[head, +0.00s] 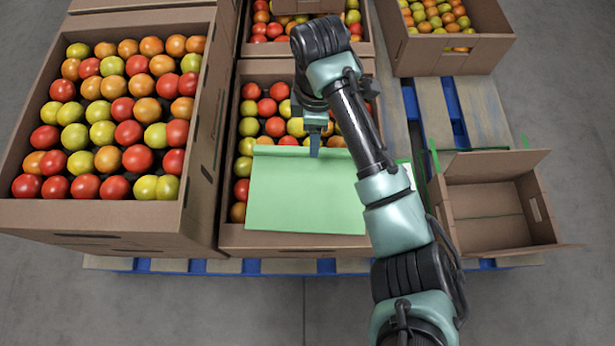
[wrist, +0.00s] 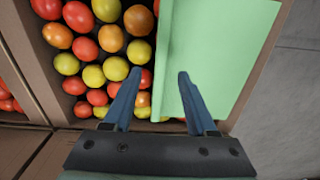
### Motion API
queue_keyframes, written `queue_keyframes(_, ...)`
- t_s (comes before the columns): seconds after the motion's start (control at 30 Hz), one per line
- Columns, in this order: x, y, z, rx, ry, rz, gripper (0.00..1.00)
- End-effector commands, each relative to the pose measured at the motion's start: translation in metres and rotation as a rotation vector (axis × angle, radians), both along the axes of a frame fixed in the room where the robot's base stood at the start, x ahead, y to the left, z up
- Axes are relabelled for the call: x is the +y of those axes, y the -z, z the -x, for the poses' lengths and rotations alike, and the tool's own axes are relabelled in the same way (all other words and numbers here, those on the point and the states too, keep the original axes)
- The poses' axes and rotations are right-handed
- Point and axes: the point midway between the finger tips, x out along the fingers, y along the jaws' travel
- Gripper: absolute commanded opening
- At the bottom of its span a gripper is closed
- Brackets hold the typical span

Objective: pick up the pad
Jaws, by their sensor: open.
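The pad (head: 305,195) is a pale green sheet lying over the front part of the tomatoes in the middle cardboard box. Its far edge is curled or folded. My gripper (head: 315,152) is open and empty at that edge. In the wrist view, the pad (wrist: 218,50) fills the right part of the box. There my gripper (wrist: 159,78) has one blue finger over the tomatoes and the other over the pad, with the edge between them. I cannot tell whether the fingers touch it. My arm hides the pad's right side in the head view.
The middle box (head: 290,240) stands on a blue and wooden pallet (head: 490,110). A taller box (head: 105,225) of tomatoes is close on its left. An empty open box (head: 490,205) is at the right. More tomato boxes are behind, including one at the back right (head: 455,58).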

Motion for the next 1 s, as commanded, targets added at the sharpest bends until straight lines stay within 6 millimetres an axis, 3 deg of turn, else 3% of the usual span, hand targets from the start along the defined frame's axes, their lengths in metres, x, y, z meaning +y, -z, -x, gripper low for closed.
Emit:
queue_keyframes(0.43,0.001,0.048,0.002,0.000,0.001,0.001,0.57)
queue_keyframes(0.73,0.001,0.049,0.001,-0.001,0.001,0.000,0.57)
queue_keyframes(1.0,0.001,0.049,0.001,-0.001,0.001,0.000,0.09)
